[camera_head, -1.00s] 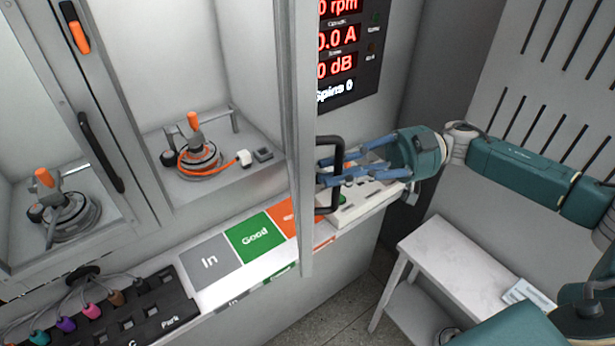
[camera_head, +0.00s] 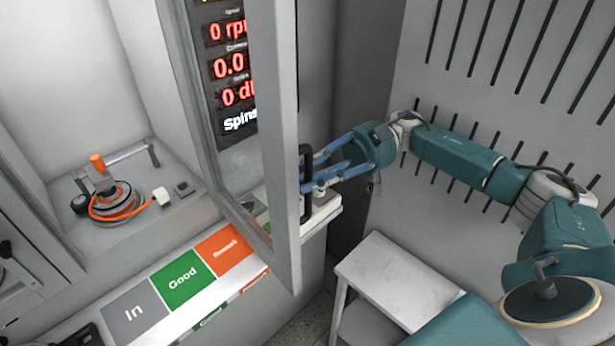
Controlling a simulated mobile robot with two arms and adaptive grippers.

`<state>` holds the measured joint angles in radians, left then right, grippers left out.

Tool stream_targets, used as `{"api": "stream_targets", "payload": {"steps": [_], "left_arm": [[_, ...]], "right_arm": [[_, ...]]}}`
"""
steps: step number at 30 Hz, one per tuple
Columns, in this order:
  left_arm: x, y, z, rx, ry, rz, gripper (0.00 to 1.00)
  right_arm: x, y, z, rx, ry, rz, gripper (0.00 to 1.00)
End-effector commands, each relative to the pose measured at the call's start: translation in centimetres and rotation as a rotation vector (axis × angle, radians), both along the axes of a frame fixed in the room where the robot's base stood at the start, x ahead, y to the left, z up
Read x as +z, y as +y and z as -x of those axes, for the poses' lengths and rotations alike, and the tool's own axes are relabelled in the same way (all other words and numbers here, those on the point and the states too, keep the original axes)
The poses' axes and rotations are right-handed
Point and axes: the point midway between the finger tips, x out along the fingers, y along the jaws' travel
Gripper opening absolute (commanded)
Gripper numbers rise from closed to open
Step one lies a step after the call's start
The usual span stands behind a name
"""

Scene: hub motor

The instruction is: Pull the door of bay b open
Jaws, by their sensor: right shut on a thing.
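The grey-framed glass door (camera_head: 277,110) stands swung out from the bay at the left, with its pane seen at a slant. Its black bar handle (camera_head: 306,207) is on the right side of the frame. My right gripper (camera_head: 311,176), with blue fingers, is at the handle from the right, shut on it; the fingertips are partly hidden by the handle and frame. Bay letters are not readable. My left gripper is not in view.
A ledge below has grey "In" (camera_head: 135,312), green "Good" (camera_head: 181,279) and orange (camera_head: 223,249) zones. A red-digit display (camera_head: 228,65) is behind the door pane. A small white table (camera_head: 392,270) stands at lower right, near a slotted wall (camera_head: 480,60).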

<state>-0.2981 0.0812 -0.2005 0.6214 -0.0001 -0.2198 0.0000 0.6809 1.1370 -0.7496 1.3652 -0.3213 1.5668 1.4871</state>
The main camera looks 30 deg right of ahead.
Motion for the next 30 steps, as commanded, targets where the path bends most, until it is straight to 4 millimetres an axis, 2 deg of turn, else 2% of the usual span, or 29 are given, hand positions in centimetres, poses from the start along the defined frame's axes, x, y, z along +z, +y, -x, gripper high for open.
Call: {"api": "stream_targets", "payload": {"steps": [6,7,9,19,22,26,30], "left_arm": [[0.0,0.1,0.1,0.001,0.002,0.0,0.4],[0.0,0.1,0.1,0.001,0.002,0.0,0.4],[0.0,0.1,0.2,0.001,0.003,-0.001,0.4],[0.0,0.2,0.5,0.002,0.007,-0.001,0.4],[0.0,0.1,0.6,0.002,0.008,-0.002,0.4],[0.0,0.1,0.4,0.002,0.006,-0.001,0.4],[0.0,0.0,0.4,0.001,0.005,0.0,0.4]], "right_arm": [[-0.1,0.0,0.0,-0.001,0.002,0.004,0.0],[-0.1,0.0,0.0,-0.001,0.002,0.004,0.23],[-0.1,0.0,0.0,-0.001,0.001,0.003,0.36],[0.0,0.0,0.0,-0.001,0.0,0.002,0.36],[0.6,0.0,0.0,-0.001,-0.003,0.002,0.36],[2.5,-0.1,0.0,-0.001,-0.006,0.002,0.36],[5.3,-0.1,0.0,0.0,-0.005,0.002,0.36]]}}
